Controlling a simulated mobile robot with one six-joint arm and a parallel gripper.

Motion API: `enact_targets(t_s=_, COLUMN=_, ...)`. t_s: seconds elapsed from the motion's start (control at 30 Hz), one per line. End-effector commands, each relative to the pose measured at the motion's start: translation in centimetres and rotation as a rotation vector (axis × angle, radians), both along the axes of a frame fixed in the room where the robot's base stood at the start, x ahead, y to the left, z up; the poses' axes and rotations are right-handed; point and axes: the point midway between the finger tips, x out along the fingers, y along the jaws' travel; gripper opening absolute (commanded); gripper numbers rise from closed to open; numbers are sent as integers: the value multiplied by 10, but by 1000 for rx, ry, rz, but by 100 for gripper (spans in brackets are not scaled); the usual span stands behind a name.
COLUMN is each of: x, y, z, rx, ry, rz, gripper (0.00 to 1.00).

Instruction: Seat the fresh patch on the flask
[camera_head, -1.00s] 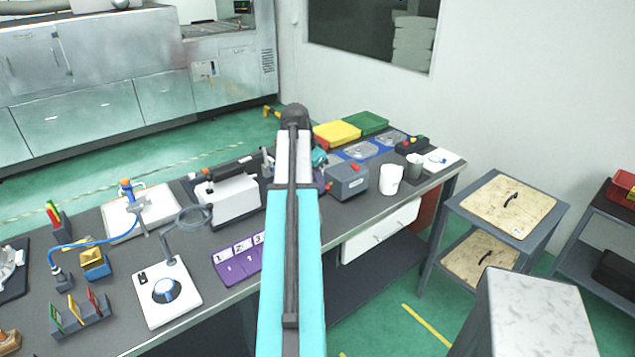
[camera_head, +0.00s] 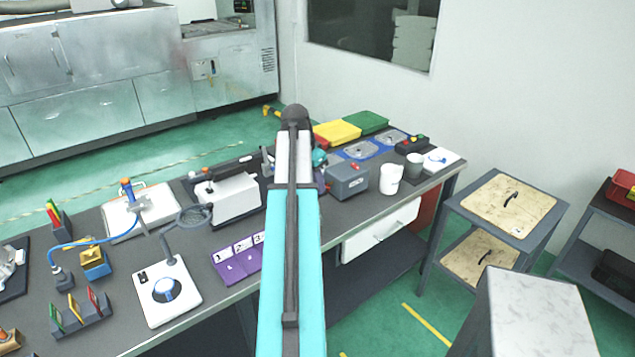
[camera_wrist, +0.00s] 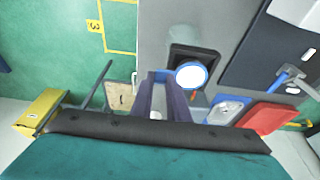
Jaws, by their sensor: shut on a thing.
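My gripper (camera_wrist: 162,83) shows in the wrist view, its two dark purple fingers close together. It is shut on what looks like the fresh patch (camera_wrist: 190,75), a white disc with a blue rim at the fingertips. A blue piece spans between the tips beside the disc. A dark block (camera_wrist: 195,52) on the grey surface lies beyond the disc and is partly covered by it. In the head view my own arm hides the gripper and patch. I cannot tell for sure which thing is the flask.
On the bench stand a grey box (camera_head: 346,181), a white cup (camera_head: 390,180), a purple numbered holder (camera_head: 238,262), a magnifier stand (camera_head: 167,292) and a white machine (camera_head: 229,200). Yellow (camera_head: 337,133) and green (camera_head: 366,122) trays are at the back. A grey trolley (camera_head: 521,233) stands right.

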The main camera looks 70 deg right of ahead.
Motion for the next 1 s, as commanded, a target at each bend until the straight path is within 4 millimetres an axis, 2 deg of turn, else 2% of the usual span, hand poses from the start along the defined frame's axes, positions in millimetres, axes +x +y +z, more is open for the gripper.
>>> enact_targets(t_s=1.0, x=0, y=0, z=-17, rx=0, ry=0, rz=0, gripper=0)
